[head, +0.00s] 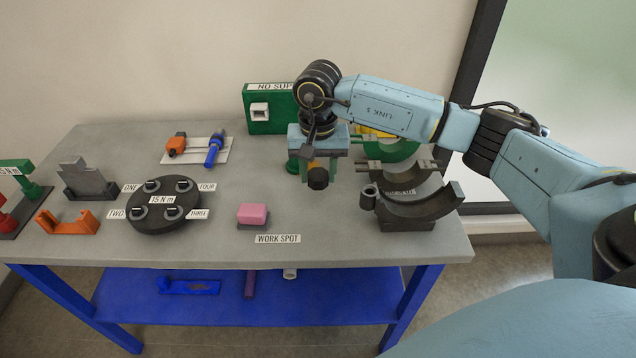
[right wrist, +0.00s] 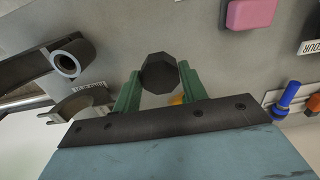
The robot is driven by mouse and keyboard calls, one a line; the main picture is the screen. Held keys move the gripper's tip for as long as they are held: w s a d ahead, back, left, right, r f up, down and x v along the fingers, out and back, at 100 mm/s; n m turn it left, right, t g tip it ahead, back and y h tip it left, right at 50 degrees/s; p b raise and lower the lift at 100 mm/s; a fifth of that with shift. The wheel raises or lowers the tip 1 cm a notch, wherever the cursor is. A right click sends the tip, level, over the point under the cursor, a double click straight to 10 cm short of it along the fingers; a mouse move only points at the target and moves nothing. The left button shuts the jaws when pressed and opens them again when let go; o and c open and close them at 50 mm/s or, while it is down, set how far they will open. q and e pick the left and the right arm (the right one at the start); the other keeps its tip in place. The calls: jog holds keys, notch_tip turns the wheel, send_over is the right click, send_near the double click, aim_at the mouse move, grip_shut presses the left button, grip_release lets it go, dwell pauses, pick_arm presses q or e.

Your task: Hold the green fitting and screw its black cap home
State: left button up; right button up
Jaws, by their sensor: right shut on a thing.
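My right gripper (head: 312,172) reaches down over the bench with its green fingers on either side of a dark, many-sided black cap (head: 318,179). In the right wrist view the right gripper (right wrist: 160,72) is shut on the black cap (right wrist: 160,70), which sits between the fingertips. A small orange-yellow part (right wrist: 177,99) shows behind the cap; I cannot tell what it belongs to. A green curved piece (head: 402,151) lies partly hidden behind my right arm; I cannot tell whether it is the green fitting. My left gripper is out of view.
Dark curved cradles (head: 425,207) stand right of my right gripper. A green block (head: 258,125) with a white socket is behind it. A pink block (head: 252,214), a round black stand (head: 160,220) and an orange bracket (head: 70,222) are to the left. The front centre is clear.

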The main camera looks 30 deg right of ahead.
jog(key=shift+a+r, duration=0.1)
jog(key=shift+r, duration=0.1)
jog(key=s+a+r+n, duration=0.4)
jog(key=s+a+n, duration=0.1)
jog(key=a, duration=0.3)
jog(key=shift+s+a+n, duration=0.2)
jog(key=shift+a+n, duration=0.2)
jog(key=shift+n, duration=0.2)
jog(key=shift+s, duration=0.1)
